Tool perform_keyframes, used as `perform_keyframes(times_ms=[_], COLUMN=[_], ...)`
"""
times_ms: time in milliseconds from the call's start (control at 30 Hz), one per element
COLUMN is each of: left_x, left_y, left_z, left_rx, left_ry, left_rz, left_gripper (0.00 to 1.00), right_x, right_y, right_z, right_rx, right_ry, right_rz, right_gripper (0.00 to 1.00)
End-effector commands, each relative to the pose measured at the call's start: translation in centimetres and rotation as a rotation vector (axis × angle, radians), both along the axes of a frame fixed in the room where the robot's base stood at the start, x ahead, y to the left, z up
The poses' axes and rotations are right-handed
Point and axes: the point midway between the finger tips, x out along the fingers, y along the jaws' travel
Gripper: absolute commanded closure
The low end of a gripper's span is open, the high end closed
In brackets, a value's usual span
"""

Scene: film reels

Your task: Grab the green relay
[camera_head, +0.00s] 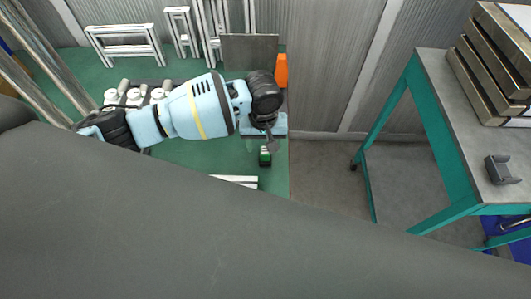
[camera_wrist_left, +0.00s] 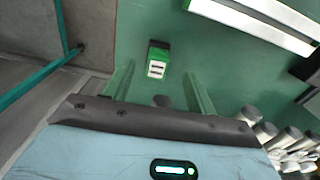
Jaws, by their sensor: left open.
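The green relay (camera_head: 265,157) is a small green and dark block on the green surface, just below my left gripper (camera_head: 268,136) in the head view. In the left wrist view the relay (camera_wrist_left: 158,58) shows a white face with dark slots. There my left gripper (camera_wrist_left: 160,85) has its two fingers spread wide, open and empty. The relay appears between the finger lines, a little beyond the tips, with nothing touching it. My right gripper is not in view.
White bars (camera_head: 235,181) lie near the relay; they also show in the left wrist view (camera_wrist_left: 250,25). An orange block (camera_head: 281,70) and white round parts (camera_head: 133,95) stand farther back. A teal-legged table (camera_head: 440,75) is at the right.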

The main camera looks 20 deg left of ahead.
Motion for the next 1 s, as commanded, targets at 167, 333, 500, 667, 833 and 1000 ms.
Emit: perform_keyframes(times_ms=[167, 333, 500, 667, 833, 1000], left_x=[0.1, 0.4, 0.4, 0.4, 0.4, 0.4], left_y=[-0.1, -0.2, -0.2, -0.2, -0.2, -0.3], left_z=[-0.8, -3.3, -4.9, -5.1, -5.0, -5.0], left_rx=[0.001, 0.001, -0.001, -0.001, -0.001, -0.001], left_ry=[0.000, 0.001, 0.000, -0.003, -0.003, -0.003], left_rz=[0.000, 0.000, -0.001, -0.001, -0.001, -0.001], left_gripper=[0.44, 0.44, 0.44, 0.44, 0.50, 0.72], right_x=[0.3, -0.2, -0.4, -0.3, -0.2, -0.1], right_y=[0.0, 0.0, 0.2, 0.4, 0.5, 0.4], right_z=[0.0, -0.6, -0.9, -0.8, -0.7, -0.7], right_rx=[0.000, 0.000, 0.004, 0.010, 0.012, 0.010], right_ry=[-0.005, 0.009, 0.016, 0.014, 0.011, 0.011], right_rz=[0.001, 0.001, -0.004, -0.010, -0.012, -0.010], right_gripper=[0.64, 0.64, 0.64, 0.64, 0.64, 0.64])
